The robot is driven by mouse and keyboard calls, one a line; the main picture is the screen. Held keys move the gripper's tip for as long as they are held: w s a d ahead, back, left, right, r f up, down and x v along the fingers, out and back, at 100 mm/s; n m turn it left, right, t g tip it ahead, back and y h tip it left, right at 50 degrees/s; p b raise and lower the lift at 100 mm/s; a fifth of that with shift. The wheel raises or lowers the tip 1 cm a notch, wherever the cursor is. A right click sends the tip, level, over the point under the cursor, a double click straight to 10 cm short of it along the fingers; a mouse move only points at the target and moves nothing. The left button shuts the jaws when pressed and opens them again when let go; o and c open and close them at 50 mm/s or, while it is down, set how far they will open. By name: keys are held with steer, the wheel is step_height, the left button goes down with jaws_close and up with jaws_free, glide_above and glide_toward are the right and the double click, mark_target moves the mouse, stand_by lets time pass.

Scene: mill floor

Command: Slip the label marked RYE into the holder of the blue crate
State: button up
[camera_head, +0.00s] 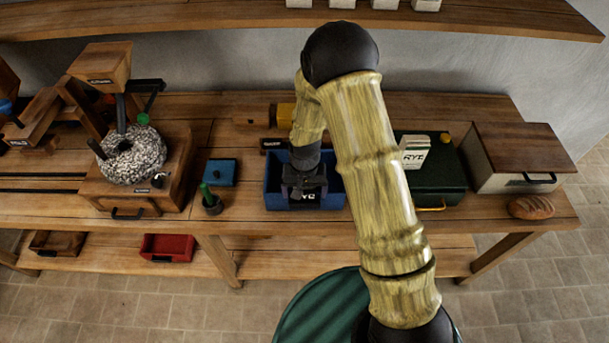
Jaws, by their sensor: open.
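My gripper (304,190) is open, pointing down at the crate's front side. A dark label with white letters (305,197) shows at the gripper's fingertips, in front of the crate's front wall. Its letters are partly covered and look like RYE. The crate's holder is hidden by the gripper and label, so I cannot tell whether the label sits inside it or how far.
A bread loaf (531,207) lies further right. A millstone (133,156) stands left. A small blue box (221,172) and green-handled tool (210,201) are left of the crate.

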step_height(320, 180, up, 17)
steer(key=b, duration=0.3)
steer(key=shift+b, duration=0.3)
stand_by(0.8)
steer(key=s+d+t, duration=0.2)
steer(key=s+d, duration=1)
steer(key=d, duration=0.1)
steer(key=shift+s+d+r+t, duration=0.25)
steer(key=shift+d+r+t, duration=0.05)
